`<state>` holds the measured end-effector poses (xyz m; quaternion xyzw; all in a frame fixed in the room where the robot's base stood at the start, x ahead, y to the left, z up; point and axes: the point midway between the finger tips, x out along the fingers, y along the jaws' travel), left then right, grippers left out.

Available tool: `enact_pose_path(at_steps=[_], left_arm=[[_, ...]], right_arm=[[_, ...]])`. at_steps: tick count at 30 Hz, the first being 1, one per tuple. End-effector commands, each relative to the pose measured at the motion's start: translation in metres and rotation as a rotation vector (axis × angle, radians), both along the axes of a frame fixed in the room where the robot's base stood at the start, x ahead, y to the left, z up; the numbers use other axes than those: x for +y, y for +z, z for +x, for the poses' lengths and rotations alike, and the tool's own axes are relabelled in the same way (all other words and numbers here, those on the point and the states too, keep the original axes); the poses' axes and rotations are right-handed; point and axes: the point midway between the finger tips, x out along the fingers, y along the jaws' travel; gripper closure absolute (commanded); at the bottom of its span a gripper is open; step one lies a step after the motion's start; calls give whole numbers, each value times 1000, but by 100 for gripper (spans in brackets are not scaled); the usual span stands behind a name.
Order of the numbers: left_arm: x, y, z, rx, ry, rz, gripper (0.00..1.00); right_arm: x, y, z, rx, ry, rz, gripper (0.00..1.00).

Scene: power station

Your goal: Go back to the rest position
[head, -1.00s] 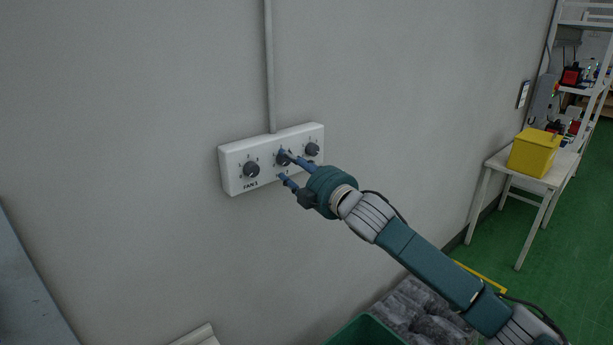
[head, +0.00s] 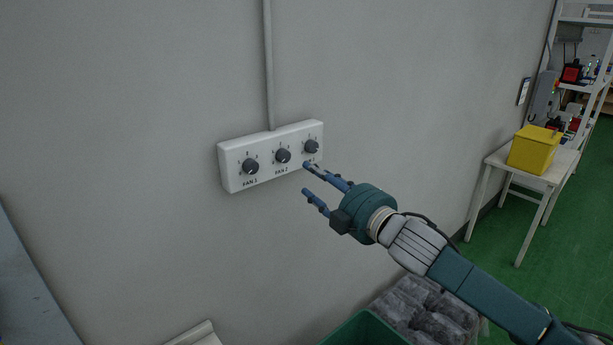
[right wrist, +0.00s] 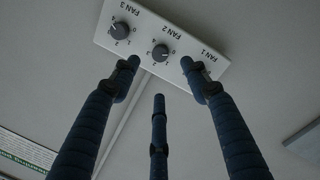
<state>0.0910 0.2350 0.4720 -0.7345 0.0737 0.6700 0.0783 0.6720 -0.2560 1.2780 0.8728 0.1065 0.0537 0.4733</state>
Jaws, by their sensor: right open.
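My right gripper (head: 305,178) is open and empty in the head view, in front of the wall and just below the right end of the white fan control panel (head: 230,178). Its blue fingers are spread and apart from the knobs. The panel carries three dark knobs: the FAN 1 knob (head: 250,166), the FAN 2 knob (head: 283,155) and a right-hand knob (head: 311,146). In the right wrist view the panel appears upside down beyond the spread fingers, with the FAN 2 knob (right wrist: 160,52) and FAN 3 knob (right wrist: 120,30) visible. My left gripper is not in view.
A grey conduit (head: 269,70) runs up the wall from the panel. A green bin (head: 365,332) and grey bags (head: 425,312) are below my right arm. A white table (head: 545,180) with a yellow box (head: 533,150) stands at right, near a shelf (head: 590,22).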

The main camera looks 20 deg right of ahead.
Motion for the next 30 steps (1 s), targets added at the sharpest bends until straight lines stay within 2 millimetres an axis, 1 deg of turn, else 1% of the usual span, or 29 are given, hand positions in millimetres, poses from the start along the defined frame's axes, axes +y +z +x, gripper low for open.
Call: enact_pose_path(at_steps=[4, 5, 7, 8, 11, 12, 13, 14, 15, 17, 18, 20, 21, 23, 24, 26, 27, 30], left_arm=[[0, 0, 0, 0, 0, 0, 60], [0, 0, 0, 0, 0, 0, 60], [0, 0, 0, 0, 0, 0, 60], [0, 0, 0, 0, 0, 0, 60], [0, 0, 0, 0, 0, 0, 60], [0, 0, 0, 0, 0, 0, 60], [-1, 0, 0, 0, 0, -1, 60], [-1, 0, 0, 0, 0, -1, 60], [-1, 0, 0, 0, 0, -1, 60], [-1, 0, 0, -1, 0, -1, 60], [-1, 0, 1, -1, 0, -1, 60], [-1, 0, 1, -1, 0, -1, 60], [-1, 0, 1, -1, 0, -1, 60], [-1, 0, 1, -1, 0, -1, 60], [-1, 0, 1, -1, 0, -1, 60], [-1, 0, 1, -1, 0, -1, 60], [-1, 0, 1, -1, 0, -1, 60], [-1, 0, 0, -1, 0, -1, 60]], right_arm=[[1, -2, 0, 3, -1, 2, 54], [2, -5, -1, 9, -1, 6, 54], [6, -20, -4, 41, -7, 23, 54], [9, -30, -7, 62, -11, 36, 54], [21, -78, -23, 170, -40, 97, 54], [26, -102, -33, 227, -57, 128, 54], [29, -121, -42, 273, -74, 153, 54], [32, -139, -52, 319, -94, 179, 54], [36, -164, -67, 383, -119, 210, 54], [40, -197, -91, 476, -164, 260, 54], [43, -219, -109, 540, -195, 290, 54], [46, -249, -138, 634, -246, 337, 54], [47, -268, -158, 698, -283, 366, 54], [48, -293, -190, 789, -338, 406, 54], [49, -307, -211, 847, -376, 430, 54], [49, -324, -238, 920, -426, 459, 54], [49, -333, -255, 964, -457, 476, 54], [49, -351, -294, 1059, -527, 512, 54]])
